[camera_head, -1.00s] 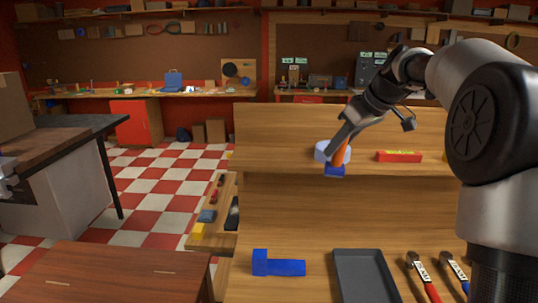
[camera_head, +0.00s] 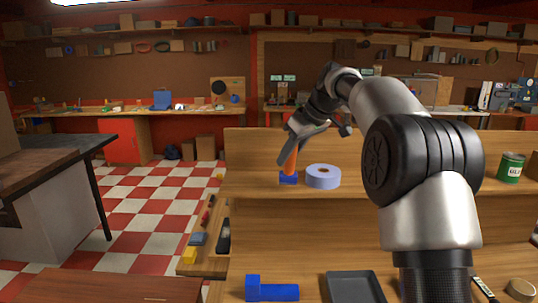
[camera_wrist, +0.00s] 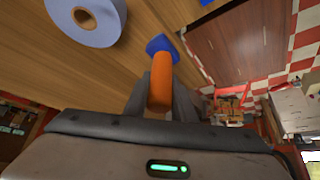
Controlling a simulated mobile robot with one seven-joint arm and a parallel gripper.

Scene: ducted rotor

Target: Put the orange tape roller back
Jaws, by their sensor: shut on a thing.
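The orange tape roller (camera_head: 290,163) has an orange handle and a blue head. It is upright at the left end of the upper wooden shelf (camera_head: 400,188), head down. My gripper (camera_head: 290,150) is shut on its handle from above. I cannot tell whether the head touches the shelf. In the wrist view the orange handle (camera_wrist: 160,85) is between the fingers, with the blue head beyond it. A lavender tape roll (camera_head: 323,176) lies flat just right of the roller, apart from it; it also shows in the wrist view (camera_wrist: 86,17).
On the lower bench are a blue L-shaped piece (camera_head: 271,291) and a grey tray (camera_head: 353,288). A green can (camera_head: 511,167) stands at the shelf's right. A low side bench (camera_head: 200,266) with small items is at the left. My arm hides the shelf's middle right.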

